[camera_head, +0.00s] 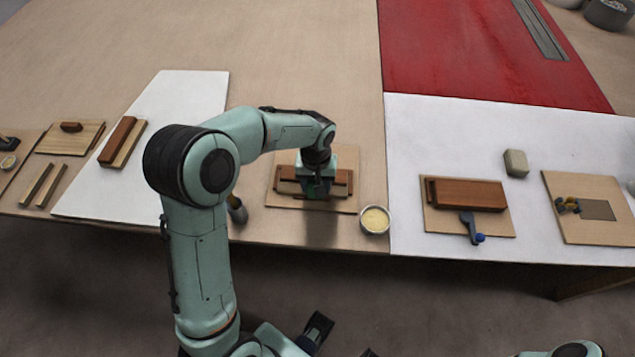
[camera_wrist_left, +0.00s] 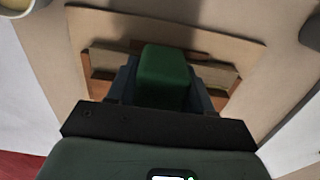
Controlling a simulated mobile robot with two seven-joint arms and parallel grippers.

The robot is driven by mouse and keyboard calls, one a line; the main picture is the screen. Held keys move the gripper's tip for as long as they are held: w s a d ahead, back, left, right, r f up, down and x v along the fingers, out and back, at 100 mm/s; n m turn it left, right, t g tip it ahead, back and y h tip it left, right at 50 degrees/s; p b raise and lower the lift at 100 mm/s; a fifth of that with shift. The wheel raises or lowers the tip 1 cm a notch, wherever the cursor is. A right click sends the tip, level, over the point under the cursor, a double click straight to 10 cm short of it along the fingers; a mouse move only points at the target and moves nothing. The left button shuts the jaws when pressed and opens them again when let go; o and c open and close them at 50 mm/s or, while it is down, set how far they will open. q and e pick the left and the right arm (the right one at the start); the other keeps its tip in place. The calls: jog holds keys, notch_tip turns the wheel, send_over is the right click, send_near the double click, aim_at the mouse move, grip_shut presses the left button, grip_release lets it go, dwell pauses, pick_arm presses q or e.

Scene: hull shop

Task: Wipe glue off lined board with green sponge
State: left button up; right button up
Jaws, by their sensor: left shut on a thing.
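My left gripper (camera_head: 318,192) is shut on the green sponge (camera_wrist_left: 165,75), over the middle of the board. In the head view the sponge is mostly hidden by the gripper. A pale board (camera_head: 285,205) lies flat at the table's front edge, with brown wooden strips (camera_head: 342,182) on it. The board also shows in the wrist view (camera_wrist_left: 225,38), with the strips to both sides of the sponge. Whether the sponge touches the board I cannot tell. I cannot make out glue; the gripper covers the middle. My right gripper is not in view.
A cup of pale yellow stuff (camera_head: 375,220) stands right of the board, and a brush-like tool (camera_head: 237,208) lies left of it. Further right are a board with a brown block (camera_head: 470,195), a blue-ended tool (camera_head: 471,228) and a grey-beige block (camera_head: 516,163).

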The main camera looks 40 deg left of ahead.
aim_at(283, 189)
pick_arm(q)
jog(key=shift+w+r+p, duration=0.1)
jog(key=shift+r+p, duration=2.2)
jog(key=shift+r, duration=1.2)
jog(key=shift+f, duration=0.1)
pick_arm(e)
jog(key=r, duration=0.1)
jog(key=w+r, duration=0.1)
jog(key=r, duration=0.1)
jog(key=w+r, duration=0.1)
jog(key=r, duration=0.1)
